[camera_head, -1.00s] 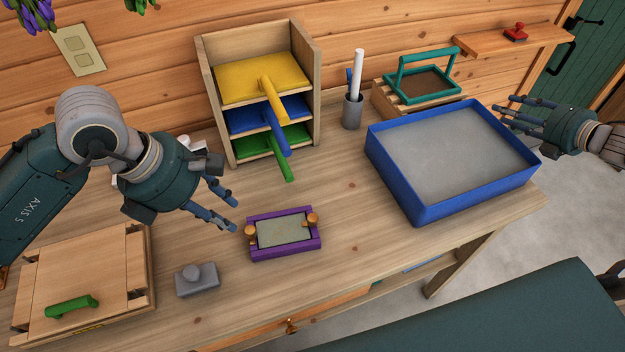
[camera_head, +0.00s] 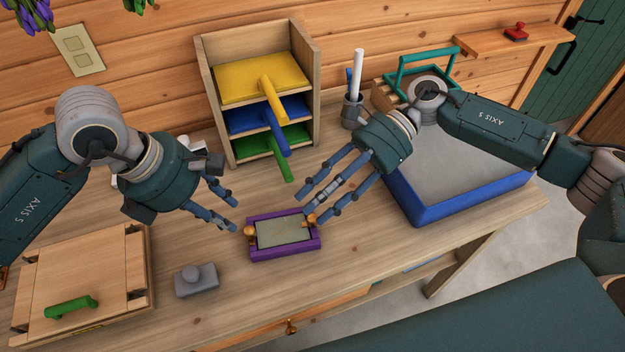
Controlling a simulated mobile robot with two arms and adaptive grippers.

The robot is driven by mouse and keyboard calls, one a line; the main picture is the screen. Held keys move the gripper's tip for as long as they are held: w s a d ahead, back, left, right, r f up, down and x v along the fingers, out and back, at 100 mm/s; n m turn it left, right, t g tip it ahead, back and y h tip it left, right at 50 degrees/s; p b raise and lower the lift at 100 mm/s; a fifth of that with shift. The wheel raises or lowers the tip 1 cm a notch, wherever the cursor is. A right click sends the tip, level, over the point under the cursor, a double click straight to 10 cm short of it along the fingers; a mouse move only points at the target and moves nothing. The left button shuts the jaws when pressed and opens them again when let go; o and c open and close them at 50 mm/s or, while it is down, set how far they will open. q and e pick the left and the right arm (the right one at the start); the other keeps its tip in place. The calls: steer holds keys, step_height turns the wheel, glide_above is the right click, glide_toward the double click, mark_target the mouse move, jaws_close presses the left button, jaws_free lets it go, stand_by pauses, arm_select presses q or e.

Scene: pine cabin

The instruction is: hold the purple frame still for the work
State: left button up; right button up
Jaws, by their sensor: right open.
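The purple frame (camera_head: 284,253) lies flat on the wooden bench, with a grey-green panel (camera_head: 284,231) inside it. A brass knob (camera_head: 250,233) stands at its left end. The knob at its right end is mostly hidden behind my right fingers. My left gripper (camera_head: 232,215) is open and empty, just left of and above the frame's left end, apart from it. My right gripper (camera_head: 313,209) is open, its fingers spread at the frame's right end. I cannot tell whether they touch the knob or the frame.
A blue-walled tray (camera_head: 450,205) stands right, partly behind my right arm. A shelf (camera_head: 212,75) with yellow, blue and green trowel-like tools stands at the back. A grey block (camera_head: 197,281) and a wooden box (camera_head: 90,265) lie left. The bench in front of the frame is clear.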

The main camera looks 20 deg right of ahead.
steer(key=s+a+n+g+h, duration=0.1)
steer(key=s+a+n+h, duration=0.15)
steer(key=n, duration=0.25)
steer(key=n+t+h, duration=0.5)
steer(key=n+h, duration=0.5)
steer(key=n, duration=0.1)
glide_above(312, 217)
step_height(312, 217, down, 10)
steer(key=shift+r, duration=0.2)
jaws_close()
